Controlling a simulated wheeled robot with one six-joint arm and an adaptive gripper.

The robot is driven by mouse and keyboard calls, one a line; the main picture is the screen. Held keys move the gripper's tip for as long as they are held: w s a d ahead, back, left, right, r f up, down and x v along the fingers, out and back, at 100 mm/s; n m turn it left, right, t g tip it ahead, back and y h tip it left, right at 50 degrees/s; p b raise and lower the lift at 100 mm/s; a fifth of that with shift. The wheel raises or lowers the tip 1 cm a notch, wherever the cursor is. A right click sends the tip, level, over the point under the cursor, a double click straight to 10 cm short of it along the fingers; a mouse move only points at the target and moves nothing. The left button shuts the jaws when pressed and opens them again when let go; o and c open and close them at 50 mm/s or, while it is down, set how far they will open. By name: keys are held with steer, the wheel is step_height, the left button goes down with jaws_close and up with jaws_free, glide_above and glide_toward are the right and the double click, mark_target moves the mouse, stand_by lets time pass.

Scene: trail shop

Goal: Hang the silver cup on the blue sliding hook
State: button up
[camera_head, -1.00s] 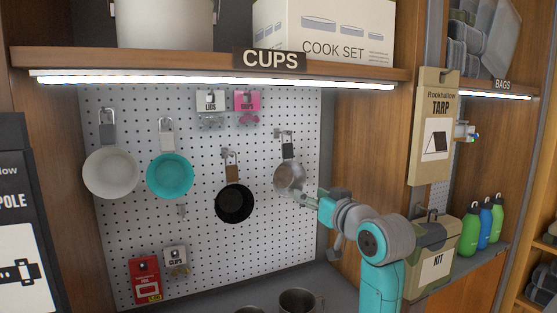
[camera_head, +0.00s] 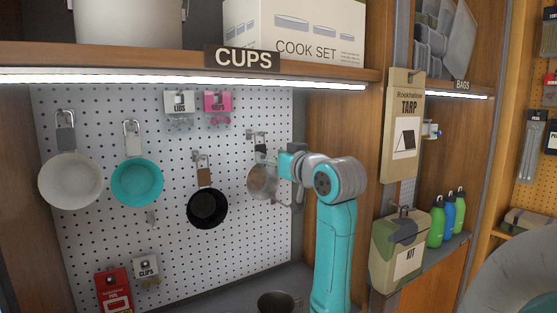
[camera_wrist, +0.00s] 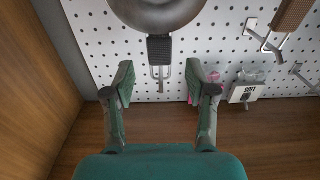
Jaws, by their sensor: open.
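The silver cup (camera_head: 262,181) hangs on a metal peg on the white pegboard, at the right end of the hanging cups. Its dark handle points up. In the wrist view the cup (camera_wrist: 155,14) is at the top edge, with the handle (camera_wrist: 160,50) below it. My gripper (camera_wrist: 160,82) is open and empty; the handle end and peg show between its two fingers, seemingly beyond the tips. In the head view my gripper (camera_head: 287,160) is just right of the cup and partly covers its handle. A small blue and white hook (camera_head: 431,130) is in the bags bay, partly hidden by the tarp pack.
A black cup (camera_head: 207,208), a teal cup (camera_head: 137,184) and a white cup (camera_head: 70,181) hang to the left. The tarp pack (camera_head: 404,125) and kit bag (camera_head: 398,250) flank the bags bay. Bottles (camera_head: 448,222) stand on its shelf.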

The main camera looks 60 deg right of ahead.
mark_target(262, 148)
steer(key=shift+x, duration=3.3)
steer(key=c, duration=1.1)
steer(key=shift+o, duration=0.2)
steer(key=shift+r, duration=0.7)
steer(key=shift+s, duration=0.1)
steer(key=shift+s+a, duration=0.4)
steer(key=shift+s, duration=0.15)
steer(key=shift+s+a, duration=0.15)
steer(key=shift+s, duration=0.1)
steer(key=shift+v, duration=1.1)
